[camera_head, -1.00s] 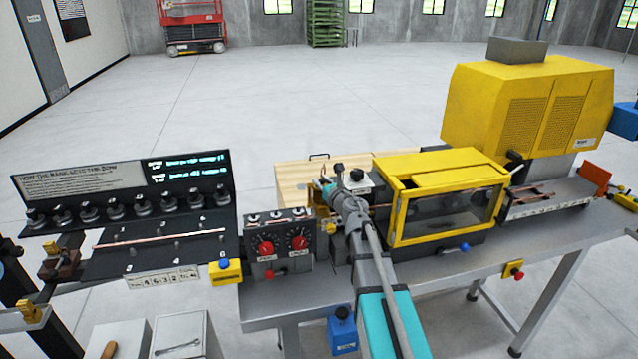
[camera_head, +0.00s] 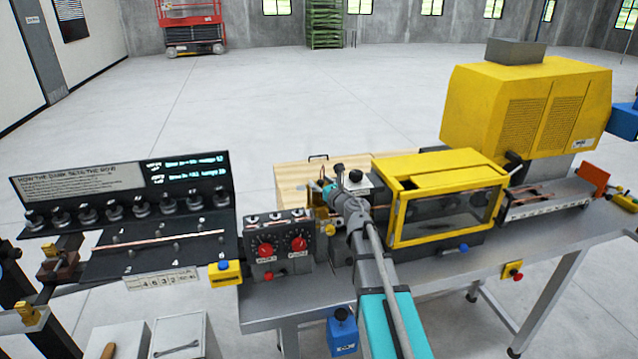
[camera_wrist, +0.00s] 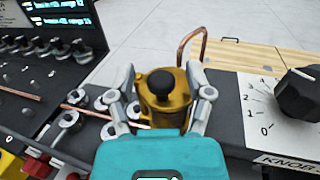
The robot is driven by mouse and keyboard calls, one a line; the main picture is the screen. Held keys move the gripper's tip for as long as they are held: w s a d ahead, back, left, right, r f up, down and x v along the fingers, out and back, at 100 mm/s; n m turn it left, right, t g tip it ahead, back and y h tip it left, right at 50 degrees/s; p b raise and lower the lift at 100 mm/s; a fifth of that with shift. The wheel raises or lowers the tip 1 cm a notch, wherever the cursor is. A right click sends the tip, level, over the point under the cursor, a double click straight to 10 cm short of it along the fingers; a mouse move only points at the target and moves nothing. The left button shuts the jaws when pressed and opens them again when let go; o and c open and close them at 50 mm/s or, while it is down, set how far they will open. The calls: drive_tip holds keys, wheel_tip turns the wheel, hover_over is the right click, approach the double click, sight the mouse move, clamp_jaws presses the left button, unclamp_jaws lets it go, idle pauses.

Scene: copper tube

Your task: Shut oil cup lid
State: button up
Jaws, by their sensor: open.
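The oil cup (camera_wrist: 172,108) is a brass-coloured cup with a round black knob (camera_wrist: 160,82) on top, in the middle of the wrist view. My gripper (camera_wrist: 160,74) is open, with one finger on each side of the cup. Whether either finger touches the cup I cannot tell. The gripper body hides the cup's lower front, and how fully the lid is seated cannot be made out. In the head view my gripper (camera_head: 326,187) is small and mostly hidden by my wrist, behind the red-knob control box.
A bent copper tube (camera_wrist: 188,44) rises just behind the cup. A black dial knob (camera_wrist: 300,92) on a white scale plate stands to the right. The yellow machine guard (camera_head: 440,205) is right of my arm. The control box (camera_head: 280,248) and black display board (camera_head: 125,190) are left.

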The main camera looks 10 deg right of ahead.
drive_tip(key=shift+s, duration=0.15)
drive_tip(key=v, duration=1.1)
drive_tip(key=shift+s, duration=0.35)
drive_tip(key=shift+d, duration=0.15)
drive_tip(key=w+a+m+h, duration=0.1)
drive_tip(key=w+h, duration=0.1)
drive_tip(key=w+a+m+h, duration=0.1)
drive_tip(key=w+m+h, duration=0.1)
drive_tip(key=h, duration=0.1)
drive_tip(key=w+a+m+h, duration=0.1)
drive_tip(key=w+m+h, duration=0.1)
drive_tip(key=h, duration=0.1)
drive_tip(key=shift+w+a, duration=0.25)
drive_tip(key=shift+a, duration=0.15)
drive_tip(key=shift+w+a+m+h, duration=0.3)
drive_tip(key=shift+a+m+h, duration=0.45)
drive_tip(key=shift+h, duration=0.35)
drive_tip(key=m+g+h, duration=0.6)
drive_tip(key=m+h, duration=0.1)
drive_tip(key=h, duration=0.2)
approach(319, 183)
drive_tip(key=shift+v, duration=1.35)
drive_tip(key=shift+r, duration=0.1)
